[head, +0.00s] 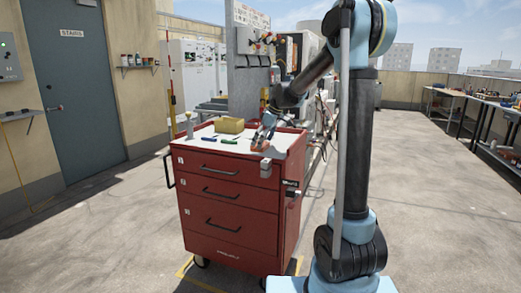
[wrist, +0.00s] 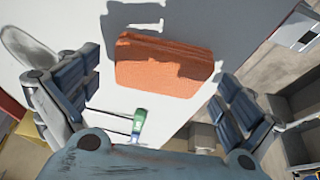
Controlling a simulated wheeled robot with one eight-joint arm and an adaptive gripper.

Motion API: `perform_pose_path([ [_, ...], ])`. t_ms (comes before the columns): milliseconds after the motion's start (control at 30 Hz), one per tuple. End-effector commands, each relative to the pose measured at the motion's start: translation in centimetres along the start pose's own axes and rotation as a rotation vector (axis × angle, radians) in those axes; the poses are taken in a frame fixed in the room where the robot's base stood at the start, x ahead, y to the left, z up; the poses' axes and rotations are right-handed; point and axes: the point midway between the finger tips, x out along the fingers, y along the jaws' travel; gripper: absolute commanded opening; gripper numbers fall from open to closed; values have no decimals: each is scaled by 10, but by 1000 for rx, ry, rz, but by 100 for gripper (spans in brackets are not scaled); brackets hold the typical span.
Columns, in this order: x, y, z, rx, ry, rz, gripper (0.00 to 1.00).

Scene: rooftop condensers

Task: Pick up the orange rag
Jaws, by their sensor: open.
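The orange rag (wrist: 165,68) lies on the pale top of the red tool cart (head: 222,208). In the wrist view it shows as a flat orange patch ahead of my gripper (wrist: 168,95). My gripper is open, with its two blue-padded fingers spread to either side of the rag and nothing between them.
A green-handled screwdriver (wrist: 139,120) lies close to the rag. A yellow box (head: 230,125), a spray bottle (head: 189,125) and small pens or tools (head: 211,140) stand or lie left on the cart top. A grey box (head: 265,168) hangs at the cart's front right corner.

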Motion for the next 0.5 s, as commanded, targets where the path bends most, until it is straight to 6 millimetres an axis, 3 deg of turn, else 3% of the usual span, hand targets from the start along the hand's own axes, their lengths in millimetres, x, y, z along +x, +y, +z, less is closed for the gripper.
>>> perform_pose_path([
  [267, 3, 0, 0, 0, 0, 0, 100],
  [400, 3, 0, 0, 0, 0, 0, 69],
  [500, 3, 0, 0, 0, 0, 0, 65],
])
